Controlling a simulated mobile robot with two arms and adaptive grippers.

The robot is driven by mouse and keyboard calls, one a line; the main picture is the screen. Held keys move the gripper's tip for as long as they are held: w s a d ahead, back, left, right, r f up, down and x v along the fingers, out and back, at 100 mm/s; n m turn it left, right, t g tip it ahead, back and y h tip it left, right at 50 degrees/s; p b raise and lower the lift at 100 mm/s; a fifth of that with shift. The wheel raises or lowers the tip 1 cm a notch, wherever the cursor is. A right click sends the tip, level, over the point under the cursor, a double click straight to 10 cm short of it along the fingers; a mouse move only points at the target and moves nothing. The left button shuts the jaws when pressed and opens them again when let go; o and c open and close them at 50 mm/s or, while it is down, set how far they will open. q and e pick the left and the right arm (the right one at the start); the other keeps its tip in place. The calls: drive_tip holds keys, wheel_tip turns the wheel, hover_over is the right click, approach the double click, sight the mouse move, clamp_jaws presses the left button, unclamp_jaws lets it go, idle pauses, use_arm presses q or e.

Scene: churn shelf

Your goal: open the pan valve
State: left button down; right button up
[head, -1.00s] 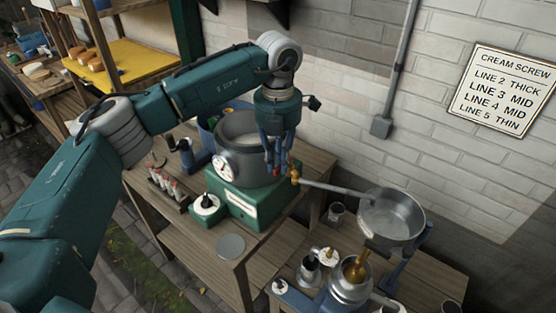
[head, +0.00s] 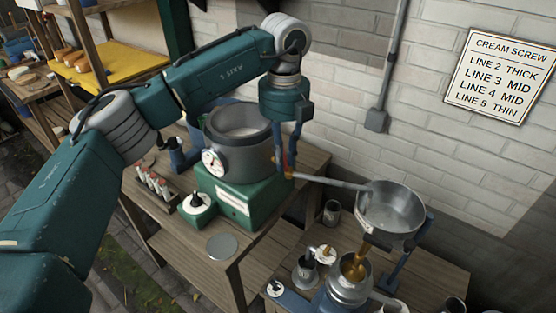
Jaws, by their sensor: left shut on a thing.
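The grey pan (head: 238,152) with a white dial (head: 213,162) sits on a green base (head: 237,203). A small brass valve (head: 289,174) is at the pan's right side, where a thin grey spout (head: 335,182) leads to a metal bowl (head: 392,212). My left gripper (head: 290,163) points down at the valve from above. I cannot tell the handle's exact angle. My right gripper is not in view.
The wooden bench (head: 300,175) carries a rack of small bottles (head: 153,183) and a grey disc (head: 222,246). Metal cups and a separator (head: 348,285) stand below the bowl. A brick wall with a sign (head: 500,75) is behind.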

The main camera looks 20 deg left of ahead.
use_arm(q)
drive_tip(key=shift+w+d+r+n+b, duration=0.1)
drive_tip(key=shift+w+d+n+b, duration=0.35)
drive_tip(key=shift+n, duration=1.1)
drive_tip(key=shift+w+d+f+n+b, duration=0.1)
drive_tip(key=shift+w+d+n+b, duration=0.35)
drive_tip(key=shift+n, duration=1.15)
drive_tip(key=shift+w+d+r+n+b, duration=0.1)
drive_tip(key=shift+w+d+n+b, duration=0.35)
drive_tip(key=shift+n, duration=1.1)
drive_tip(key=shift+s, duration=0.1)
drive_tip(key=c, duration=1.7)
unclamp_jaws()
drive_tip(key=shift+o, duration=0.2)
wheel_tip(320, 180, up, 12)
